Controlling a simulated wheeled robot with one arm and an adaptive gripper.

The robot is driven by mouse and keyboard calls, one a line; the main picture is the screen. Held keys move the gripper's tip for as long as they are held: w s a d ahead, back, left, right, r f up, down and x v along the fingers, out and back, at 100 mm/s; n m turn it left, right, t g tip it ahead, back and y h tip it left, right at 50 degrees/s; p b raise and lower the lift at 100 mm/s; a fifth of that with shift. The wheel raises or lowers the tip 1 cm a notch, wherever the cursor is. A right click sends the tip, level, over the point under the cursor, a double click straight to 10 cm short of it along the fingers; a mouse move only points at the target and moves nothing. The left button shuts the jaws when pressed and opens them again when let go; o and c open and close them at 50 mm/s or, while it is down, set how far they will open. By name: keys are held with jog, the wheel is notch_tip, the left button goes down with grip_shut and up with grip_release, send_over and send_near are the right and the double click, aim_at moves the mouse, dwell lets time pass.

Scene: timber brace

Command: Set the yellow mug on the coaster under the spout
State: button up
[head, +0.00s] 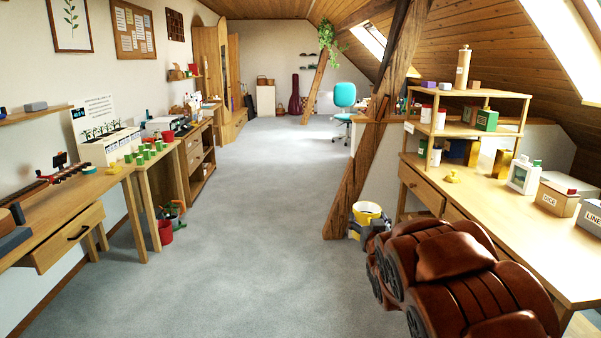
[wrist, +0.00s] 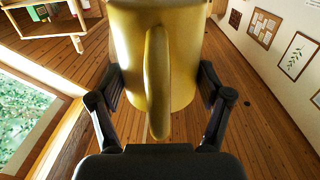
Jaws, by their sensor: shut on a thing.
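The yellow mug (head: 366,212) shows low in the middle of the head view, in front of the foot of the timber brace. Its pale open mouth faces up and it looks about upright. My gripper (wrist: 157,85) is shut on the mug, with one dark finger on each side of its body. The mug (wrist: 182,45) fills the top middle of the wrist view, its handle towards the palm. My brown arm hides part of the gripper in the head view. I cannot make out the coaster or the spout in either view.
The slanted timber brace (head: 366,165) stands just behind the mug. A workbench (head: 480,205) with boxes and a shelf is on the right. Benches (head: 75,205) with an open drawer (head: 68,238) line the left wall. The grey floor (head: 235,240) between is clear.

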notch_tip(320, 180, up, 11)
jog(key=p, duration=1)
jog(key=shift+r, duration=0.2)
